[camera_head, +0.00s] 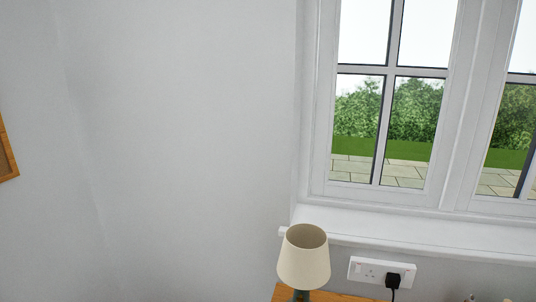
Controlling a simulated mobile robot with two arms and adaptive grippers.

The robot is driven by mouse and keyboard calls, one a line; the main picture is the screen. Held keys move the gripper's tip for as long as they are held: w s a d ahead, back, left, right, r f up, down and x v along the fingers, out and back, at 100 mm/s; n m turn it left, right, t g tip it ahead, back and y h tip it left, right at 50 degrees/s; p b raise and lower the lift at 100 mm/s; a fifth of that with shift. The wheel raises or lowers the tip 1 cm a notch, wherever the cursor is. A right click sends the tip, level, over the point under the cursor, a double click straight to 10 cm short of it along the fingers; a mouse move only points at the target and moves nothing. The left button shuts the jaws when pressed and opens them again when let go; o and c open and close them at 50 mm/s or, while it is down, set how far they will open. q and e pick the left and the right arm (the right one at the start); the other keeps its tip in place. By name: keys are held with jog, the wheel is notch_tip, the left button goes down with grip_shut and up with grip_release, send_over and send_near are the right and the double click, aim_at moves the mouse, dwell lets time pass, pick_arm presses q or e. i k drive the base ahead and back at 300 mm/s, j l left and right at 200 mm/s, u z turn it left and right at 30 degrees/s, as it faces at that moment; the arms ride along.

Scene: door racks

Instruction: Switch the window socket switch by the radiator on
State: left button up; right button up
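A white double wall socket (382,272) is on the wall under the window sill, at the lower right. A black plug (393,281) sits in its right outlet and its cord hangs down. The left outlet is empty. A small reddish mark shows near the socket's left end; the switch positions are too small to tell. The radiator is not clearly seen; small pale shapes (480,298) show at the bottom edge right of the socket, and I cannot tell what they are. Neither of my grippers is in view.
A lamp with a cream shade (304,258) stands on a wooden surface (283,293) just left of the socket. The white window sill (410,234) juts out above the socket. A wooden frame edge (7,155) is at the far left. The wall between is bare.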

aim_at(407, 273)
jog(key=z, duration=1.05)
